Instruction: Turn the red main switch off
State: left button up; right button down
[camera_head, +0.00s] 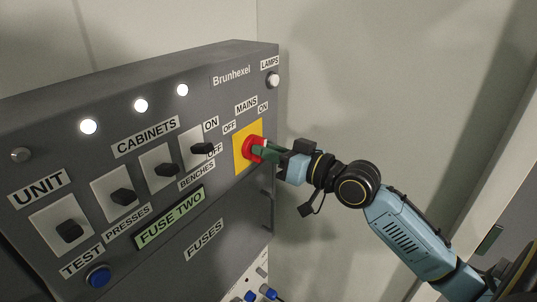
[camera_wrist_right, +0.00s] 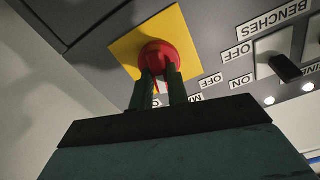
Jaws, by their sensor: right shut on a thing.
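The red main switch (camera_head: 248,147) is a round knob on a yellow plate (camera_head: 240,158), at the right end of the grey panel. Labels MAINS, OFF and ON stand above the plate. My right gripper (camera_head: 262,151) reaches in from the right and is shut on the switch. In the right wrist view the red switch (camera_wrist_right: 160,57) sits between the two dark green fingers (camera_wrist_right: 160,88), on the yellow plate (camera_wrist_right: 127,48). The fingers hide part of the knob, so I cannot tell its exact setting. My left gripper is not in view.
The grey panel (camera_head: 227,205) also carries black switches such as the BENCHES switch (camera_head: 202,149), a blue TEST button (camera_head: 98,276), a FUSE TWO display (camera_head: 170,218) and three lit white lamps. A pale wall stands behind; the space right of the panel is free around my arm.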

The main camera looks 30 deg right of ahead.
jog(key=shift+s+a+n+p, duration=0.15)
jog(key=shift+n+p, duration=0.25)
jog(key=shift+n, duration=2.6)
jog(key=shift+w+a+n+p, duration=0.1)
jog(key=shift+n+p, duration=0.3)
jog(key=shift+n, duration=2.6)
jog(key=c, duration=1.4)
grip_release()
jog(key=shift+o, duration=0.2)
jog(key=shift+s+f, duration=0.1)
